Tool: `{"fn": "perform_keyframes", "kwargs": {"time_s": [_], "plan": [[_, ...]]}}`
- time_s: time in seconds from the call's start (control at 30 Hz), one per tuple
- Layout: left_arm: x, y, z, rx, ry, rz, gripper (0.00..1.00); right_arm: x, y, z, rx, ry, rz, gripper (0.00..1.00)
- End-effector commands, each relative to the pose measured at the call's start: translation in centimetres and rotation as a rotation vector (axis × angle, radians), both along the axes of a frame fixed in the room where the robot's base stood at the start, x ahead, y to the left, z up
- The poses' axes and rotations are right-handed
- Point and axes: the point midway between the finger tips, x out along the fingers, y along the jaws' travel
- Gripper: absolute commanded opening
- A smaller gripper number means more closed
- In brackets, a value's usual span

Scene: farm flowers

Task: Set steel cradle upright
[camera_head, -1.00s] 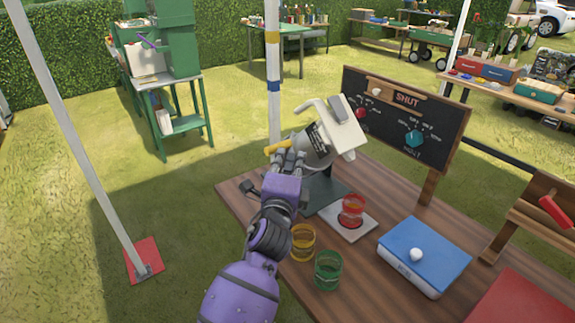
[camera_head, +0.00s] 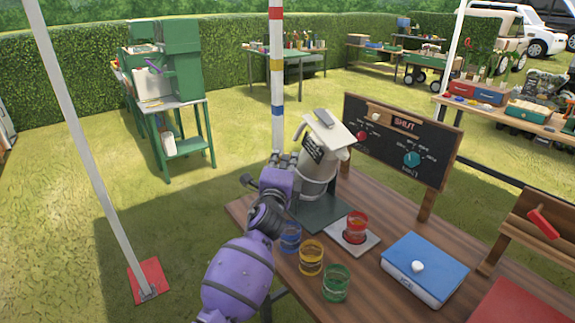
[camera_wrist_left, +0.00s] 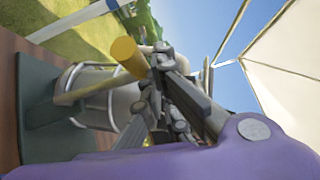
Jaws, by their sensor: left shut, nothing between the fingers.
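The steel cradle (camera_head: 318,188) holds a pale can with a dark label (camera_head: 315,150) on a dark base plate (camera_head: 322,213). The can stands nearly upright, with a slight lean to the right. My left gripper (camera_head: 285,162) is at the cradle's left side, shut and empty. In the left wrist view, the cradle's metal bands (camera_wrist_left: 88,97) wrap the can, and a yellow-ended handle (camera_wrist_left: 127,54) is beside my fingers (camera_wrist_left: 160,65). I cannot tell whether they touch. In the head view, the handle is hidden by my gripper. My right gripper is out of view.
A red glass (camera_head: 356,226) sits on a grey plate (camera_head: 357,246) in front. Blue (camera_head: 290,236), yellow (camera_head: 311,257) and green (camera_head: 335,282) glasses stand near my arm. A blue-lidded box (camera_head: 427,262) is to the right; a chalkboard (camera_head: 435,150) stands behind.

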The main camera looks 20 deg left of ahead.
Motion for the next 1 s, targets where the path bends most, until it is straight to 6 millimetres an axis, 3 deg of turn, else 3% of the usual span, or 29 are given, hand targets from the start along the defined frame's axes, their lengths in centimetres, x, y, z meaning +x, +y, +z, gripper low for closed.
{"fn": "perform_keyframes", "kwargs": {"time_s": [1.0], "plan": [[2.5, 3.2, 0.4, 0.001, 0.0, 0.0, 0.0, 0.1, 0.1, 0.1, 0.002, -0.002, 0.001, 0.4]]}}
